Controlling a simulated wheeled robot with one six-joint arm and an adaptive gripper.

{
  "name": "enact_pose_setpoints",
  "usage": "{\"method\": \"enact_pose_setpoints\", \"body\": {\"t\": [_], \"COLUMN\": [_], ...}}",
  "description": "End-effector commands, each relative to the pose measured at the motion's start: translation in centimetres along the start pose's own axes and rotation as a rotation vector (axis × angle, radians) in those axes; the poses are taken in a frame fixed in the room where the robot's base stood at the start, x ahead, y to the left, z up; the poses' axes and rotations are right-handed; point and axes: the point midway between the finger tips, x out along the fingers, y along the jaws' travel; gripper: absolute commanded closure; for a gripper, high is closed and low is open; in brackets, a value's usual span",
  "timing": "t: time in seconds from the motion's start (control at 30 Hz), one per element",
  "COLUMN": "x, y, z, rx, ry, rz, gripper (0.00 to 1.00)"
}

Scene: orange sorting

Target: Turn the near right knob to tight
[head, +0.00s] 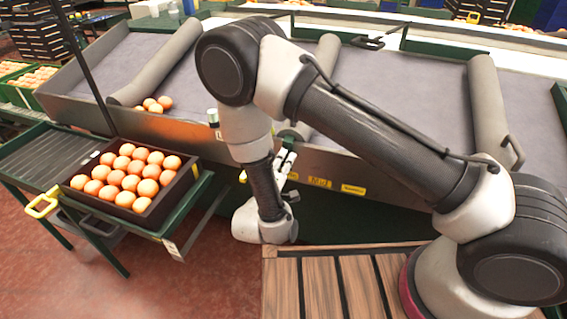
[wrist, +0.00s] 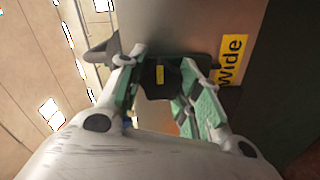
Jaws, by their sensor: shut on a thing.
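My gripper (wrist: 164,80) is shut on a black knob (wrist: 158,88) in the wrist view, with one green-padded finger on each side of it. A small yellow mark shows on the knob's face. A yellow label reading "wide" (wrist: 232,60) is on the grey panel beside the knob, to the right in that view. In the head view my gripper (head: 287,158) is at the front panel of the sorting table; the knob is hidden there behind the gripper and arm. The "tight" label cannot be read in either view.
Yellow labels (head: 353,189) run along the front panel (head: 335,168). A crate of oranges (head: 68,187) stands on a green stand to the left. A few loose oranges (head: 153,105) lie on the grey table surface (head: 95,75). Grey padded dividers (head: 160,65) split the table.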

Motion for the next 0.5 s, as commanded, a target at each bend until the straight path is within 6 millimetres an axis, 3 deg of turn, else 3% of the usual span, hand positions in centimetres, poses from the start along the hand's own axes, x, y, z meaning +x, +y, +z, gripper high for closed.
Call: {"method": "enact_pose_setpoints", "body": {"t": [0.37,0.4,0.5], "x": [0.03,0.03,0.03], "y": [0.28,0.28,0.23], "z": [-0.24,-0.23,-0.18], "rx": [0.010,0.010,0.009], "ry": [0.003,0.003,0.002], "rz": [0.008,0.008,0.006], "gripper": [0.90,0.62,0.44]}}
